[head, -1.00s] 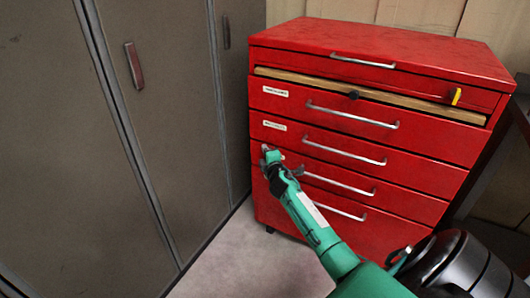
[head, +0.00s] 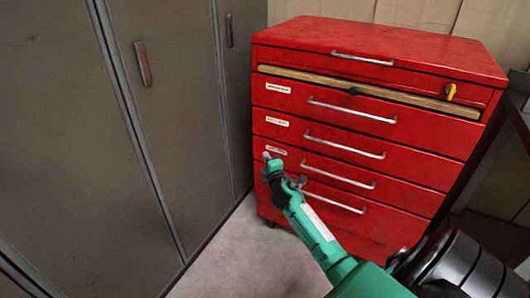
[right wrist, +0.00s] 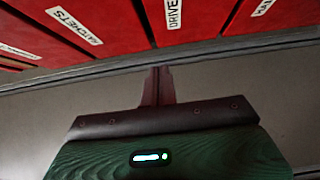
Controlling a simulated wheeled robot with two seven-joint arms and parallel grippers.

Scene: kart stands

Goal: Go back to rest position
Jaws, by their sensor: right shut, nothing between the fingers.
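My right gripper (head: 268,160) is at the end of the green arm, in front of the left side of the red tool cabinet (head: 385,40) in the head view. In the right wrist view its fingers (right wrist: 157,85) are together with nothing between them. Labelled red drawer fronts (right wrist: 110,25) show above them there. The cabinet's drawers look closed in the head view. Whether the gripper touches the cabinet I cannot tell. My left gripper is not in view.
Tall grey lockers (head: 150,150) with handles stand along the left. Bare floor (head: 235,250) lies between them and the cabinet. A dark-framed table or shelf (head: 508,150) is at the right edge. A yellow key-like piece (head: 450,91) sits on the cabinet's upper right.

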